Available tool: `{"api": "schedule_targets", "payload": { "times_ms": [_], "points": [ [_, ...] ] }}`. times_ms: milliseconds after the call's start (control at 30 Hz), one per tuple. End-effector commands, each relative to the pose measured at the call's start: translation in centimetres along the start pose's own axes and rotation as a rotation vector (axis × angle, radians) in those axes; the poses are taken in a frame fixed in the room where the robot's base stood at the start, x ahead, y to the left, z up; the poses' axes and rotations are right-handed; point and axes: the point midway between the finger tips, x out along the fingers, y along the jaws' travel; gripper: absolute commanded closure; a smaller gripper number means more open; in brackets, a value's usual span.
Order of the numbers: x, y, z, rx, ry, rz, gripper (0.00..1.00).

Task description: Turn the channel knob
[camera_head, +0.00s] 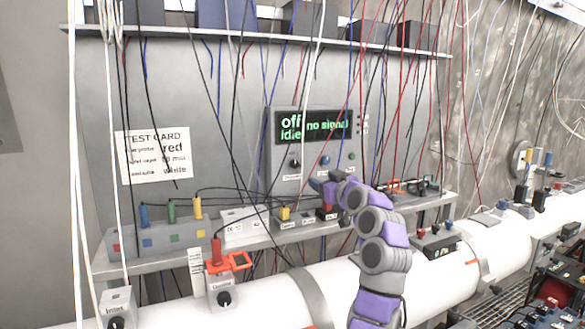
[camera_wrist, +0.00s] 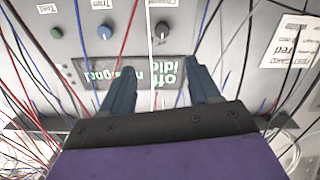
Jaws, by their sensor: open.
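A grey panel box (camera_head: 314,128) has a dark display (camera_head: 340,126) with green text reading "off", "idle" and "no signal". Below the display sit a black knob (camera_head: 295,163) at left, a blue knob (camera_head: 325,160) and a green button (camera_head: 351,156). The black knob's label is too small to read, so I cannot confirm it is the channel knob. In the upside-down wrist view, the black knob (camera_wrist: 162,29) lies beyond my open, empty gripper (camera_wrist: 160,72), roughly between the finger lines and apart from them. The blue knob (camera_wrist: 104,31), labelled "Trim", is to its left. My gripper also shows below the knobs (camera_head: 322,183).
Many thin hanging cables (camera_head: 232,90) cross in front of the panel. A shelf (camera_head: 160,258) holds sockets with plugs, and a white pipe (camera_head: 265,300) runs below. A test card (camera_head: 153,155) is on the wall at left. A cable passes beside the black knob.

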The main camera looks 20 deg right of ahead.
Motion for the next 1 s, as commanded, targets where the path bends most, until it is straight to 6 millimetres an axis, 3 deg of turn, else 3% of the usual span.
{"api": "schedule_targets", "payload": {
  "times_ms": [333, 1000],
  "points": [
    [1.0, -0.5, 0.1, -0.027, 0.000, -0.001, 0.39],
    [5.9, -0.5, -0.1, -0.026, -0.002, -0.001, 0.39]
  ]
}}
